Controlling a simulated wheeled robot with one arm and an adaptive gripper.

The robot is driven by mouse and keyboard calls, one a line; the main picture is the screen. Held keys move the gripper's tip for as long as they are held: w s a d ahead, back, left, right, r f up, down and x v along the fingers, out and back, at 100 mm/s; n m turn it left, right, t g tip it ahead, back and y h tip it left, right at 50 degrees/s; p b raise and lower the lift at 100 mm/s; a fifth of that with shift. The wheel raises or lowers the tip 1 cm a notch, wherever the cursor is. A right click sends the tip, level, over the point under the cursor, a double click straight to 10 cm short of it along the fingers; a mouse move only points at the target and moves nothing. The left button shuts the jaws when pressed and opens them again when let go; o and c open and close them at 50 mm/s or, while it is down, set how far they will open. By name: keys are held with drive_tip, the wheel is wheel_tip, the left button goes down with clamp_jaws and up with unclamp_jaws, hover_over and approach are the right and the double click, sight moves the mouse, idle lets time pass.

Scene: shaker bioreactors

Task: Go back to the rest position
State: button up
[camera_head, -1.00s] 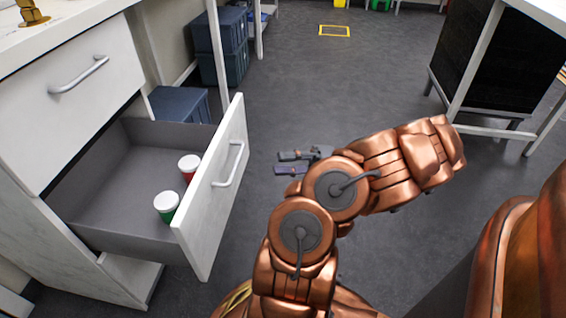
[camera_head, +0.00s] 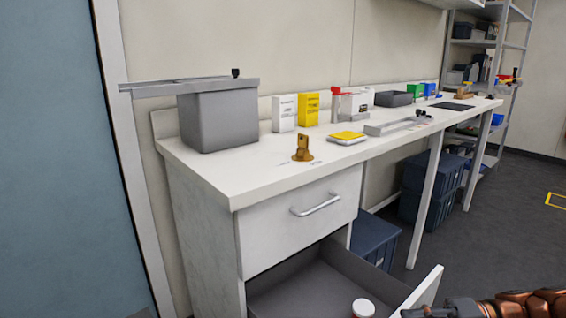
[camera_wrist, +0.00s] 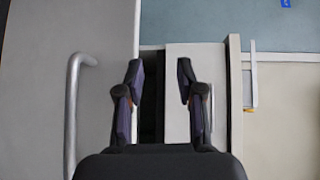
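My gripper (camera_wrist: 161,80) is open, with its two dark fingers apart and nothing between them in the wrist view. Its dark end (camera_head: 440,309) shows at the bottom right of the head view, close to the front panel (camera_head: 424,290) of the open lower drawer. My copper arm is mostly out of the picture there. In the wrist view, a pale panel with a grey bar handle (camera_wrist: 73,110) lies to the left of the fingers. I cannot tell whether the gripper touches anything.
A white-lidded cup (camera_head: 363,308) stands in the open drawer (camera_head: 290,290). The upper drawer (camera_head: 290,222) is shut. The bench (camera_head: 240,172) bears a grey bath (camera_head: 220,118), a brass piece (camera_head: 302,150) and several boxes. Blue bins (camera_head: 373,240) sit below. Grey floor is free at right.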

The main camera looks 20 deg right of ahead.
drive_tip(key=s+a+r+n+g+h+p, duration=0.3)
drive_tip(key=a+r+g+h+p, duration=0.5)
drive_tip(key=a+r+p, duration=0.85)
drive_tip(key=s+a+r+h+p, duration=0.1)
drive_tip(key=s+r+h+p, duration=0.3)
drive_tip(key=r+p, duration=0.3)
drive_tip(key=s+a+r+n+h+p, duration=0.1)
drive_tip(key=s+r+h+p, duration=0.3)
drive_tip(key=r+p, duration=0.4)
drive_tip(key=shift+a+p, duration=0.3)
drive_tip(key=shift+p, duration=0.05)
